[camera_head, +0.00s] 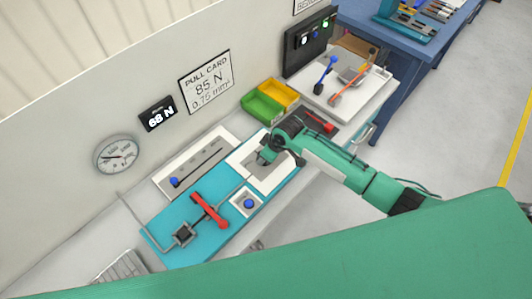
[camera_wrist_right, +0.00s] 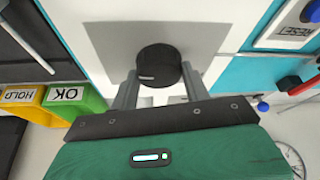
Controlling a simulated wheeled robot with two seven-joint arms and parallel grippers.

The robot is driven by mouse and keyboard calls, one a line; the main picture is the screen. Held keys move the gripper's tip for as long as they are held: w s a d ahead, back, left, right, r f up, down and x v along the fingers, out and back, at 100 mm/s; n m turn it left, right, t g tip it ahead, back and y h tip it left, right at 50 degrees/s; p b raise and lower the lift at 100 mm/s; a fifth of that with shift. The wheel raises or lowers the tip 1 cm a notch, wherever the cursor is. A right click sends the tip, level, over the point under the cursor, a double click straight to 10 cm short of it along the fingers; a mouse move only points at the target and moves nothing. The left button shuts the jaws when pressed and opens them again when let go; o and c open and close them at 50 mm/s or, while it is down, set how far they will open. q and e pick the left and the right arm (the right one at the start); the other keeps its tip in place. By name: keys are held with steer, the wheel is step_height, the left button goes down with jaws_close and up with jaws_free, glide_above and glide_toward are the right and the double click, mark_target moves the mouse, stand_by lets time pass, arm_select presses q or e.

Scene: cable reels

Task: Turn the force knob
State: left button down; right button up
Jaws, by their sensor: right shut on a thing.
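The force knob is a black round knob (camera_wrist_right: 158,66) with a small light mark on its side, standing on a grey plate in a white frame (camera_head: 272,183). My right gripper (camera_wrist_right: 157,84) has one finger on each side of the knob and is shut on it. In the head view my right gripper (camera_head: 266,156) reaches down to the white-framed plate and hides the knob. A small black display (camera_head: 157,114) on the wall reads 68 N. The pull card (camera_head: 206,83) shows 85 N and 0.75 mm². My left gripper is not in view.
A red lever (camera_head: 209,210) and a blue button (camera_head: 249,203) sit on the teal board (camera_head: 188,248). A round gauge (camera_head: 117,155) hangs on the wall. Green (camera_head: 262,107) and yellow (camera_head: 279,94) bins stand behind my gripper.

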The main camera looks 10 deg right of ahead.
steer(key=o, duration=1)
steer(key=shift+c, duration=0.2)
steer(key=shift+r, duration=0.1)
steer(key=b+v, duration=0.4)
steer(key=v, duration=0.9)
steer(key=shift+r, duration=0.4)
steer(key=shift+s, duration=0.1)
